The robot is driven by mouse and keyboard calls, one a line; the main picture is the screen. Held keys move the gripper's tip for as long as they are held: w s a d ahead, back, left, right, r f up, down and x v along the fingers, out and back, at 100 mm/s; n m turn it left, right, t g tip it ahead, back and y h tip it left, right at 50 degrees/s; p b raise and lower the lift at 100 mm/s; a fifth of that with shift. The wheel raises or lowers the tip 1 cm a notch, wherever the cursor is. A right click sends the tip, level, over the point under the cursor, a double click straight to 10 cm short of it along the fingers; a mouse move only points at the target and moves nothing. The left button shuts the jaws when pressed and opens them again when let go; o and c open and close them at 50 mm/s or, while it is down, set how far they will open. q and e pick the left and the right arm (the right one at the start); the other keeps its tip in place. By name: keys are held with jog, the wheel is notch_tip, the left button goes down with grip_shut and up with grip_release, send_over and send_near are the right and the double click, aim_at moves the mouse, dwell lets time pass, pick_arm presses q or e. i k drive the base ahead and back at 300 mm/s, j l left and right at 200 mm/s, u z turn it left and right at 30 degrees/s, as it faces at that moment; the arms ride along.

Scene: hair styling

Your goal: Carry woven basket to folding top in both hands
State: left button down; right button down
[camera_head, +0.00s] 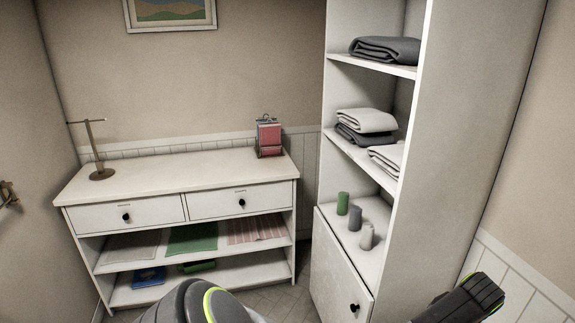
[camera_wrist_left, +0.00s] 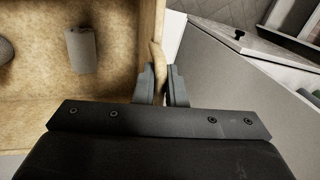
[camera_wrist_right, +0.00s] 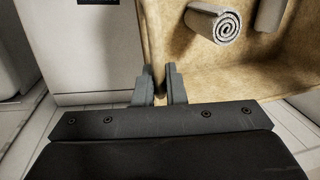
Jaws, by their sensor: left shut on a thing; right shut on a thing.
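The woven basket (camera_wrist_left: 117,77) is tan and shows only in the wrist views, in part; it also fills the upper right of the right wrist view (camera_wrist_right: 190,70). My left gripper (camera_wrist_left: 163,80) is shut on a curved handle at one side of the basket. My right gripper (camera_wrist_right: 159,80) is shut on the basket's opposite side, its grip partly hidden by the fingers. Rolled grey towels lie inside, one in the left wrist view (camera_wrist_left: 83,50) and a spiral-ended one in the right (camera_wrist_right: 214,26). A white counter (camera_head: 175,166), apparently the folding top, stands at the left in the head view.
A wooden stand (camera_head: 101,165) and a red item in a holder (camera_head: 268,138) stand on the counter; its middle is clear. A tall white shelf unit (camera_head: 430,150) with folded towels (camera_head: 385,50) and small rolls (camera_head: 354,217) stands at the right, its lower door (camera_head: 342,268) apparently slightly ajar.

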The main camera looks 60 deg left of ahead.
aim_at(190, 171)
jog(key=u, duration=2)
jog(key=i+u, duration=0.15)
jog(key=u, duration=0.2)
jog(key=i+u, duration=0.15)
jog(key=u, duration=0.2)
jog(key=i+l, duration=0.2)
jog(key=i, duration=0.3)
jog(key=i+l, duration=0.2)
jog(key=i, duration=0.3)
jog(key=i+l, duration=0.2)
jog(key=i, duration=0.3)
